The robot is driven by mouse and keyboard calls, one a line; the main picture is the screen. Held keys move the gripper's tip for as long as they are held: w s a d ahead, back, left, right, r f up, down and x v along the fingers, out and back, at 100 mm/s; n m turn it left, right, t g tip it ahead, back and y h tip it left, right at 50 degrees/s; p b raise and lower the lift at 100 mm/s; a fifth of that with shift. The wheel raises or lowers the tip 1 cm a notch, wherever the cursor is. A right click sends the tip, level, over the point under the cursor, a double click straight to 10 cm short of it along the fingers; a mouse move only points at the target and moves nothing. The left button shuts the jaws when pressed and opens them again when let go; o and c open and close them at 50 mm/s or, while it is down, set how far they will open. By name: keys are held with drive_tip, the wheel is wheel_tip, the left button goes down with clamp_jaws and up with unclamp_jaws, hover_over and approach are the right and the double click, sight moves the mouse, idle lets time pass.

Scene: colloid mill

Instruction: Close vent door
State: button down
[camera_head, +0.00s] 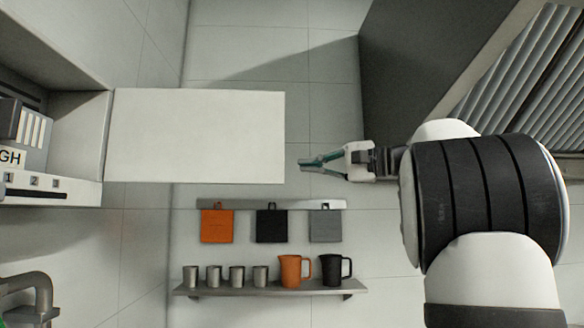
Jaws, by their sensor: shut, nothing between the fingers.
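A plain white panel (195,135), which looks like the vent door, stands open. It reaches rightward from its left edge at the pale housing (78,125) on the left. My gripper (303,163) is shut and empty. It points left, with its fingertips a short way right of the panel's free right edge, near its lower half. In the picture a small gap shows between fingertips and panel; the depth between them is hard to tell. No handle shows on the panel's visible face.
A wall shelf (215,291) below holds metal cups, an orange jug (291,270) and a black jug (331,269). Above it, a rail (335,204) carries hanging square pads. A dark hood with ribbed slats (530,85) fills the upper right. A pipe (30,285) is at lower left.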

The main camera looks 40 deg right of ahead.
sight(279, 165)
drive_tip(key=shift+w+a+p, duration=0.25)
drive_tip(key=shift+w+a, duration=0.5)
drive_tip(key=shift+a, duration=0.2)
drive_tip(key=shift+w+a+p, duration=0.3)
drive_tip(key=shift+w+a, duration=0.4)
drive_tip(key=shift+a, duration=0.3)
drive_tip(key=shift+w+a+p, duration=0.25)
drive_tip(key=shift+w+a, duration=0.5)
drive_tip(key=shift+a, duration=0.2)
drive_tip(key=shift+s, duration=0.1)
